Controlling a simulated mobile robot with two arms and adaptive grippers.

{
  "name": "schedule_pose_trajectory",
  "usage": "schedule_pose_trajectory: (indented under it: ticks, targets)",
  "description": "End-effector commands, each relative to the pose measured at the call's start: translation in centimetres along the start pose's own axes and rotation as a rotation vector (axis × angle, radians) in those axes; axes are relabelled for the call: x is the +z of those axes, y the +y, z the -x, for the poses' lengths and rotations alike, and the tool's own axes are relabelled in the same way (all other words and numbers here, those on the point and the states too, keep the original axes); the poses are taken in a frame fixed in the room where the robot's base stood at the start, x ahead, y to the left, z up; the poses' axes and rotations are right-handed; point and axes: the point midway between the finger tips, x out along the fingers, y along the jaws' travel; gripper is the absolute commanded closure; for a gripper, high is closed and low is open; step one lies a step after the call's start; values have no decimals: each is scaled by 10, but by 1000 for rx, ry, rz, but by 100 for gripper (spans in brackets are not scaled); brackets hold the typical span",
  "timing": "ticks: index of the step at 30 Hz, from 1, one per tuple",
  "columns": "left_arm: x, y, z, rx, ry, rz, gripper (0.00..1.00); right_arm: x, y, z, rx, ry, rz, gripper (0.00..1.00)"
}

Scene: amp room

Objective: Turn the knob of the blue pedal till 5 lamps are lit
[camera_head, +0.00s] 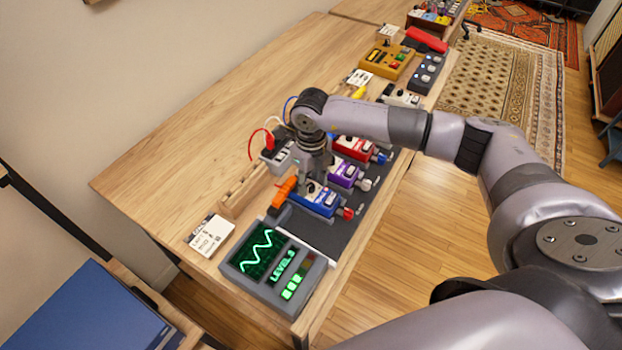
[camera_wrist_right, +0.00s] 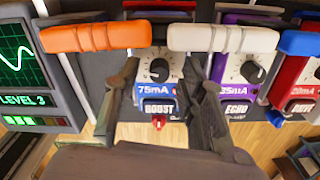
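The blue pedal (camera_head: 318,202), labelled BOOST and 75mA, sits in a row on the dark board. Its black knob on a white dial (camera_wrist_right: 158,70) shows in the right wrist view. My right gripper (camera_head: 311,178) points down over this pedal. In the right wrist view its two fingers (camera_wrist_right: 162,75) stand apart on either side of the knob, with gaps between. The grey meter (camera_head: 275,262) shows a green wave and LEVEL 3, with 3 green lamps lit (camera_head: 292,286). My left gripper is in neither view.
A purple ECHO pedal (camera_head: 344,174) and a red pedal (camera_head: 354,148) stand beyond the blue one. Orange (camera_wrist_right: 95,37) and white (camera_wrist_right: 222,38) bars lie close by the fingers. A paper card (camera_head: 209,235) lies left of the meter. The table's left part is clear.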

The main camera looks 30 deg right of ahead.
Motion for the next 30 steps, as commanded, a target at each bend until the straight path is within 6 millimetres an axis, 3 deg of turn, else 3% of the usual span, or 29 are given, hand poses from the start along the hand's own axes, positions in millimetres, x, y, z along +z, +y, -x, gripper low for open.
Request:
schedule_pose_trajectory:
  ticks: [9,26,30]
  targets:
    - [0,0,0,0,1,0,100,0,0,-4,1,-1,1,63]
    - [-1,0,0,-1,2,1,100,0,0,-3,0,0,0,99]
    - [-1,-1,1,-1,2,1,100,0,0,-3,0,-1,0,100]
